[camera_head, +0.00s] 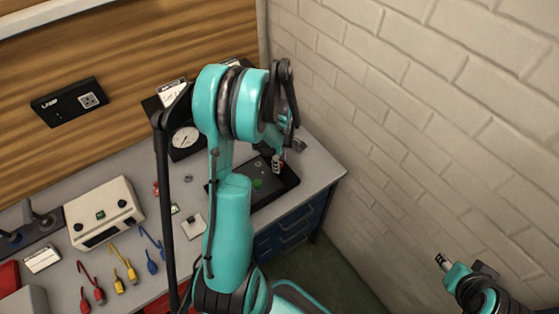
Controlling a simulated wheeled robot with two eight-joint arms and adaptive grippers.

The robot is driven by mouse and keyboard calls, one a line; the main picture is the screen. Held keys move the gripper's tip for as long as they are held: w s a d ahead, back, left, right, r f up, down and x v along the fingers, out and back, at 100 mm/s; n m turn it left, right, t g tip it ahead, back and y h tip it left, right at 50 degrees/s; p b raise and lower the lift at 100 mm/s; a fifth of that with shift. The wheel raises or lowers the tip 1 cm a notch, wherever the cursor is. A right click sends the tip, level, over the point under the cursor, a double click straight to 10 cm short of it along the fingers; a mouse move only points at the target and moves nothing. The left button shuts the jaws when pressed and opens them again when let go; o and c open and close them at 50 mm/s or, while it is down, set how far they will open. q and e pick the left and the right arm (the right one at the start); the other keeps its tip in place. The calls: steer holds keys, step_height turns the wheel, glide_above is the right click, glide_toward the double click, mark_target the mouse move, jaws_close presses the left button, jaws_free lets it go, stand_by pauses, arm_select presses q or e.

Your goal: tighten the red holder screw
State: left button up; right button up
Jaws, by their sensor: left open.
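My left arm rises through the middle of the view and bends down over the bench. Its gripper (280,160) is open above the right part of a black tray (285,183) at the bench's right end. My arm hides part of that tray. A small red piece (156,188) lies on the bench left of my arm. It is too small to tell whether it is the red holder screw, and I cannot make out that screw elsewhere. My right gripper (443,262) is at the lower right, away from the bench, and its jaws are unclear.
A gauge box (185,140) stands behind my arm. A beige instrument box (103,213) and several red, yellow and blue leads (122,268) occupy the left of the grey bench. A brick wall (420,120) bounds the right side. Blue drawers (290,232) are below the bench.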

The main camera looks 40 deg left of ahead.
arm_select(q)
jaws_close()
